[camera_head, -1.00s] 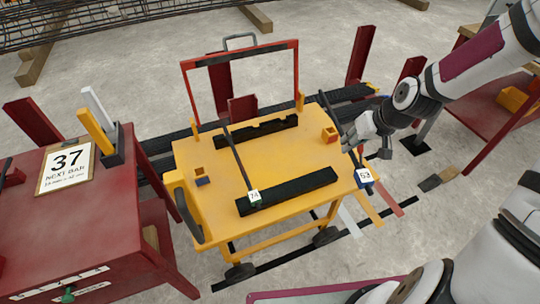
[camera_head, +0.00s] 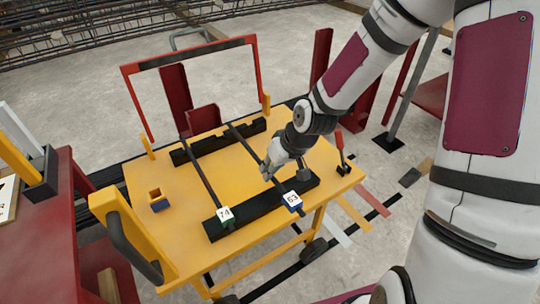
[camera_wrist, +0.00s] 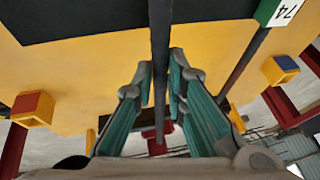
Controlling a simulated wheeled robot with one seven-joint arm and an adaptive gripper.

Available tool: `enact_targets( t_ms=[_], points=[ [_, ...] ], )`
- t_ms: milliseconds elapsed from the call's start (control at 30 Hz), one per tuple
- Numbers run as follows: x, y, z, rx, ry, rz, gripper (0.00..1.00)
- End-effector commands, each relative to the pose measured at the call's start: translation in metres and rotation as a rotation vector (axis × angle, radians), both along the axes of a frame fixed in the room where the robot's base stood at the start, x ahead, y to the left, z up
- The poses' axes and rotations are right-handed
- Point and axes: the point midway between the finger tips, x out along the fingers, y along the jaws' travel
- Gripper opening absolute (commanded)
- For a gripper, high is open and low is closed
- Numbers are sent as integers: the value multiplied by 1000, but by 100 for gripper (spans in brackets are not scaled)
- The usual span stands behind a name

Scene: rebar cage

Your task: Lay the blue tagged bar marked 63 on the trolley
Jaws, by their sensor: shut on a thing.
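The bar with the blue tag marked 63 (camera_head: 292,201) spans the yellow trolley (camera_head: 190,180), crossing above both black notched supports. My gripper (camera_head: 274,168) is over the trolley top and is shut on this bar between the two supports. In the wrist view the dark bar (camera_wrist: 160,40) runs between the teal finger pads of my gripper (camera_wrist: 163,85). The tag sits by the front edge of the near support (camera_head: 258,209). I cannot tell whether the bar touches the supports or hangs just above them.
A bar with a green tag marked 74 (camera_head: 225,214) lies to the left across the same supports. A red table (camera_head: 45,225) is at the left.

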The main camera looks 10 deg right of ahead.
Motion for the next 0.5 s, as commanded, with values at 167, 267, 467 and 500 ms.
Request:
enact_targets(
  t_ms=[167,267,467,500],
  points=[
    [37,-21,-4,2,-3,-3,0],
    [56,-32,-6,2,-4,-2,0],
    [86,-49,-9,1,-3,-1,0],
    [89,-51,-10,2,-3,0,0]
  ],
)
